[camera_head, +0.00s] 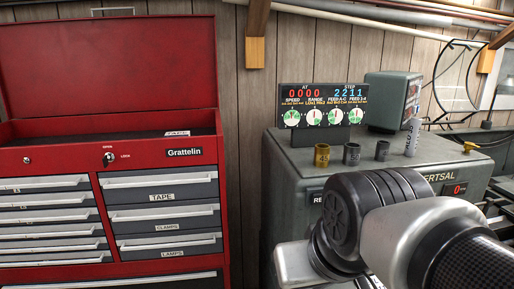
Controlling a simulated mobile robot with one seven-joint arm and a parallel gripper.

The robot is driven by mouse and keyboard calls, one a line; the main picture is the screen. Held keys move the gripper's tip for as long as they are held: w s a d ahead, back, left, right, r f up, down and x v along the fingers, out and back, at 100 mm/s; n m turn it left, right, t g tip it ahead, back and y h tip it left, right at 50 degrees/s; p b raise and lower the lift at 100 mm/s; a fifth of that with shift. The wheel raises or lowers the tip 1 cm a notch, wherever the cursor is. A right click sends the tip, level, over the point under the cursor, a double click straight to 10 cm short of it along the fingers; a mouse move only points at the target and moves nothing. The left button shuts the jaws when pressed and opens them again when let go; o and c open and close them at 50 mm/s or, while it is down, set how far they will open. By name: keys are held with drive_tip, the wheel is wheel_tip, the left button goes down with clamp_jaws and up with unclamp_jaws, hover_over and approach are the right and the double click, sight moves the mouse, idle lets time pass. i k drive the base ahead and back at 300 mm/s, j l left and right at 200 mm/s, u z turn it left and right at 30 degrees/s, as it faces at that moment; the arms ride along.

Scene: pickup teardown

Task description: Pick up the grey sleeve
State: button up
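A dark grey sleeve (352,154) with a marking on its side stands upright on top of the grey-green machine (292,170). A second dark grey sleeve (382,151) stands just right of it. I cannot tell which of the two the task means. A brass-coloured sleeve (321,155) marked "45" stands to their left. A taller light grey cylinder-like piece (412,138) with lettering stands to their right. My arm's links fill the lower right in front of the machine and hide part of its front. My gripper is out of view.
A display panel (323,105) stands behind the sleeves and a grey-green box (392,100) stands behind right. A brass knob (470,147) sits at the right of the machine. A red tool chest (120,205) with its lid up stands left. Pipes run above.

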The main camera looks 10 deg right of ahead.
sight(352, 150)
drive_tip(key=l, duration=1.4)
